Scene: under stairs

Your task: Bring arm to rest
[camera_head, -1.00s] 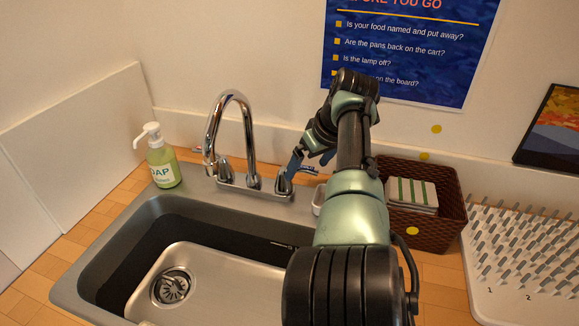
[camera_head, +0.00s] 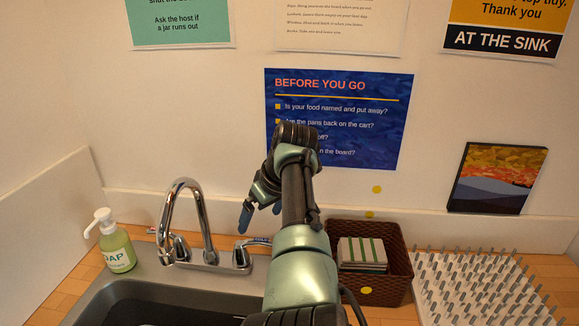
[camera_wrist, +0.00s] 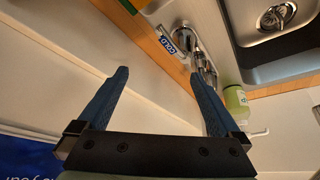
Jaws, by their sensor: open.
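My arm reaches forward over the counter toward the wall, in front of the blue "Before you go" poster (camera_head: 340,90). My gripper (camera_head: 262,212) is partly hidden by my arm, with its blue fingers pointing down above the right faucet handle. In the wrist view my gripper (camera_wrist: 160,88) shows two blue fingers spread apart with nothing between them. The chrome faucet (camera_head: 205,225) stands behind the sink. A label reading "COLD" (camera_wrist: 167,41) is near a handle in the wrist view.
A green soap bottle (camera_head: 117,250) stands left of the sink (camera_head: 150,292). A brown basket (camera_head: 396,262) with striped cloth (camera_head: 362,252) is right of my arm. A white peg rack (camera_head: 480,290) is farther right, below a framed picture (camera_head: 497,178).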

